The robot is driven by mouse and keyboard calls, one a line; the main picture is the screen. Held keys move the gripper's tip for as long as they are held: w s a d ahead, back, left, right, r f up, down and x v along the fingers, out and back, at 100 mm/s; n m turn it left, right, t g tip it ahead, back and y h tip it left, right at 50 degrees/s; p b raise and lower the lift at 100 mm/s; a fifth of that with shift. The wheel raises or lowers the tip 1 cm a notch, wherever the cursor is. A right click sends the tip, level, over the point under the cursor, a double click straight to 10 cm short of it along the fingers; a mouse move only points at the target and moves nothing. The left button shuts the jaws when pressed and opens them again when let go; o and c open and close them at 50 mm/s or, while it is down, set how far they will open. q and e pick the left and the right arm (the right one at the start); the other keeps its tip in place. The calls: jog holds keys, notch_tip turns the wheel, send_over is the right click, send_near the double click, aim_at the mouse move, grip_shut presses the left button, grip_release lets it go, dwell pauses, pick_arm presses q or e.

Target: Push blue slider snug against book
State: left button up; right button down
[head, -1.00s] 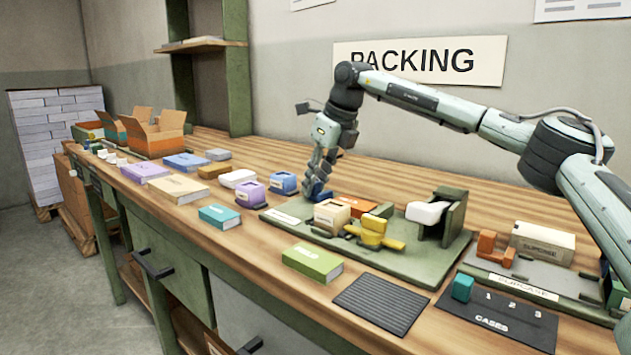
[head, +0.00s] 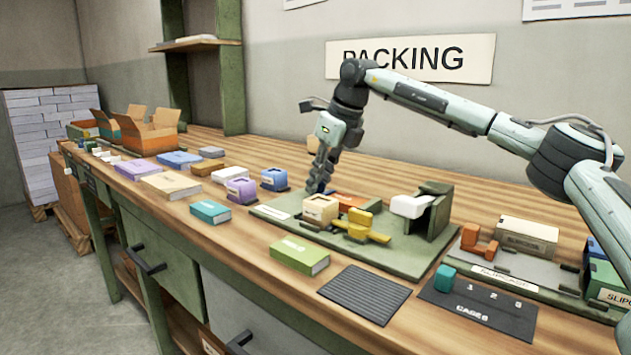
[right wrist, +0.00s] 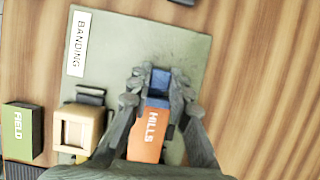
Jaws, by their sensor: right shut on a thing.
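The blue slider (right wrist: 159,80) is in the right wrist view between the fingers of my right gripper (right wrist: 158,92), on the green banding board (right wrist: 195,55). In the head view, my right gripper (head: 318,187) reaches down to the back edge of the board and mostly hides the slider. It is shut on the slider. The orange book (right wrist: 148,135), lettered HILLS, lies directly beside the slider; it also shows in the head view (head: 350,200). The slider's edge is very near the book, but I cannot tell whether they touch. My left gripper is out of view.
A tan block (head: 320,207) and a yellow clamp (head: 362,228) stand in front of the orange book. A white block on a green stand (head: 436,212) is to the right. A green book (head: 299,256) lies in front. Bare bench lies behind the board.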

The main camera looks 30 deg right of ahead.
jog(key=c, duration=1.4)
grip_release()
jog(key=shift+s+d, duration=0.1)
jog(key=shift+s, duration=0.05)
jog(key=shift+r, duration=0.1)
jog(key=v, duration=1.1)
jog(key=shift+r, duration=0.4)
jog(key=shift+s+f, duration=0.1)
jog(key=shift+s, duration=0.1)
